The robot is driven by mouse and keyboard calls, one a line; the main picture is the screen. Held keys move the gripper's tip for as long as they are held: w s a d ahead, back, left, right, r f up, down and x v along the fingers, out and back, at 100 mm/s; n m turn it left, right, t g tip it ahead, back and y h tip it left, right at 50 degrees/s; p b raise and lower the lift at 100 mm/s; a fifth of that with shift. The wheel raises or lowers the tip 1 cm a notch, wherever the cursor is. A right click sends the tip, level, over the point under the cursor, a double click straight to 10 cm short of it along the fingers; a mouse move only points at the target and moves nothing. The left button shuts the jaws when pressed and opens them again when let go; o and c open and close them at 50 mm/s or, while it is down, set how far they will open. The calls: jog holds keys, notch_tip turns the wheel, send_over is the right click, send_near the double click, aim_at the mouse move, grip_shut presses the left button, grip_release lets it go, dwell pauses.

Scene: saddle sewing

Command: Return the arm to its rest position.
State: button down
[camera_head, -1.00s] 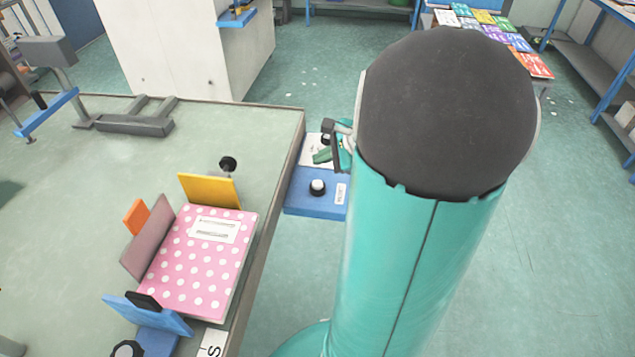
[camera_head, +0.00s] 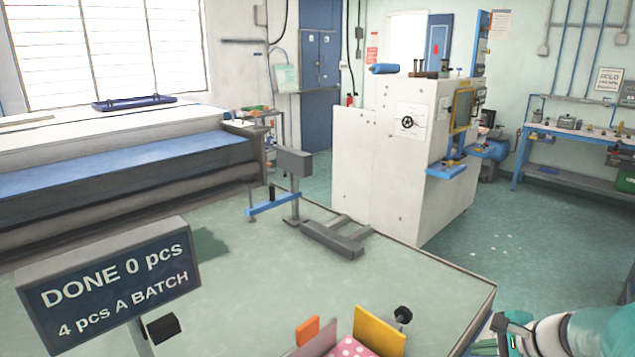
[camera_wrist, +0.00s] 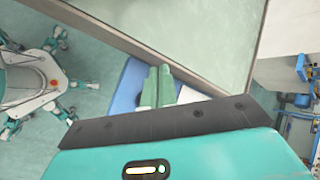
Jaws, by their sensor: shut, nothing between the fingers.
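My gripper (camera_wrist: 158,72) shows in the wrist view as two green fingers side by side, closed together with nothing between them. It hangs over a blue and white panel (camera_wrist: 126,88) at the table's edge, and I cannot tell how high above it. In the head view my teal arm (camera_head: 590,328) shows only at the lower right corner, beside the table's edge. Most of the arm is out of frame there.
The pale green table (camera_head: 270,290) holds a grey stand (camera_head: 338,238), a yellow plate (camera_head: 380,330) and part of a pink dotted piece (camera_head: 352,347). A sign (camera_head: 115,275) reads "DONE 0 pcs, 4 pcs A BATCH". A white cabinet (camera_head: 385,170) stands behind. Open floor (camera_head: 490,235) lies right.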

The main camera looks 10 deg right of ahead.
jog(key=s+a+r+n+h, duration=0.1)
jog(key=s+a+r+n, duration=0.1)
jog(key=a+n, duration=0.4)
jog(key=s+a+r+n+g+h, duration=0.1)
jog(key=s+a+r+n, duration=0.2)
jog(key=a+n, duration=0.4)
jog(key=s+a+r+n+h, duration=0.1)
jog(key=s+a+r+n, duration=0.2)
jog(key=s+a+n, duration=0.2)
jog(key=a+n, duration=0.1)
jog(key=a, duration=0.2)
jog(key=shift+a+r+n+g, duration=0.15)
jog(key=shift+a+n+g, duration=0.1)
jog(key=shift+n+g, duration=0.15)
